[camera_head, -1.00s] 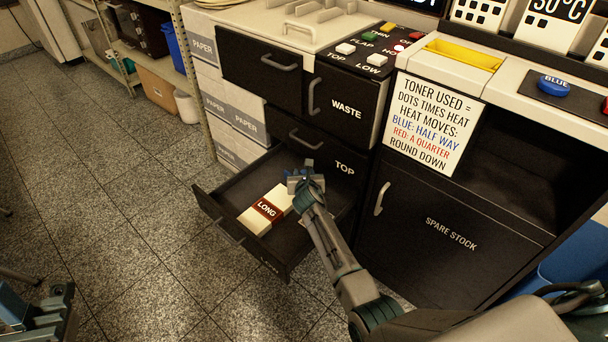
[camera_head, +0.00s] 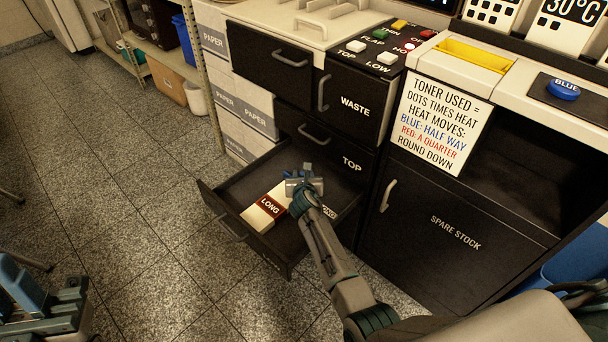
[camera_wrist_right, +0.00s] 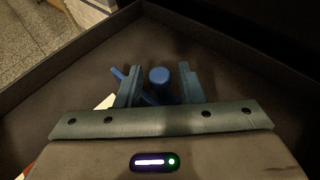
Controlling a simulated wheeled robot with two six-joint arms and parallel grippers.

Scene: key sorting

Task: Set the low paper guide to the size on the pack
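The low drawer (camera_head: 222,208) stands open. In it lies a cream pack (camera_head: 254,218) with a dark red band reading LONG. The paper guide's blue knob (camera_wrist_right: 160,78) stands up from the drawer floor in the right wrist view, with a thin blue bar beside it. My right gripper (camera_head: 303,176) is low inside the drawer, right of the pack. In the wrist view its two fingers (camera_wrist_right: 160,88) are apart, one on each side of the knob, with small gaps. The gripper hides most of the guide in the head view. My left gripper (camera_head: 45,300) is at the lower left, partly cut off.
A white label (camera_head: 328,211), partly hidden by my right arm, shows in the drawer. The TOP drawer (camera_head: 315,140) above is shut. The SPARE STOCK door (camera_head: 450,225) is to the right, also shut. Paper packs (camera_head: 245,115) stand behind, and open floor (camera_head: 120,200) lies left.

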